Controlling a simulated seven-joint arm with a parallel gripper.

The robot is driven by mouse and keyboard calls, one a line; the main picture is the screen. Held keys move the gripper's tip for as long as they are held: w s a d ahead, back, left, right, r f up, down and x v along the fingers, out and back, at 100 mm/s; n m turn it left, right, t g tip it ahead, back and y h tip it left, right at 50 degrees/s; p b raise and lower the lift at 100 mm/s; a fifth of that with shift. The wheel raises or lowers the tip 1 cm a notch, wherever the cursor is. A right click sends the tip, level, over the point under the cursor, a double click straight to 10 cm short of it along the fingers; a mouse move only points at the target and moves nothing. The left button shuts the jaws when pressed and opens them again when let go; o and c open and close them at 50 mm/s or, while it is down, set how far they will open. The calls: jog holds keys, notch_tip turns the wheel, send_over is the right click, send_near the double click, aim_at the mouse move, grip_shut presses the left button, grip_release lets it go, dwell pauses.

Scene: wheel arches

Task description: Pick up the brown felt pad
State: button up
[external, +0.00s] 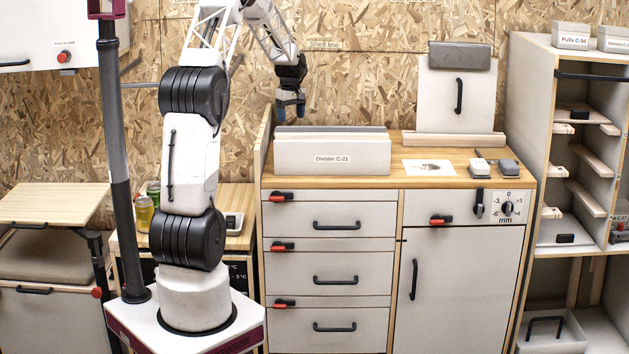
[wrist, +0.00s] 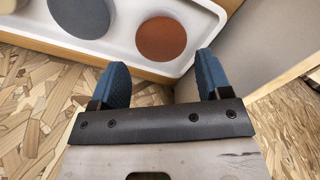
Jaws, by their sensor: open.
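The brown felt pad (wrist: 161,39) is a round reddish-brown disc lying in a white tray (wrist: 203,20) in the wrist view. My gripper (wrist: 162,75) is open and empty, its two blue fingers apart, with the pad ahead of the gap between them and not touched. In the external view my gripper (external: 291,104) hangs above the back left of the wooden counter, over the white Divider C-21 box (external: 332,157). The pad cannot be seen in the external view.
A dark grey disc (wrist: 80,15) and a partly cut-off cream disc (wrist: 10,25) lie beside the pad. A grey panel (wrist: 235,55) stands close to my right finger. A white board (external: 456,95) stands on the counter's right (external: 400,178).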

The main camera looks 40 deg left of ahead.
jog(key=shift+a+f, duration=0.1)
jog(key=shift+f, duration=2.5)
jog(key=c, duration=0.6)
jog(key=shift+o, duration=0.2)
notch_tip(320, 180, up, 10)
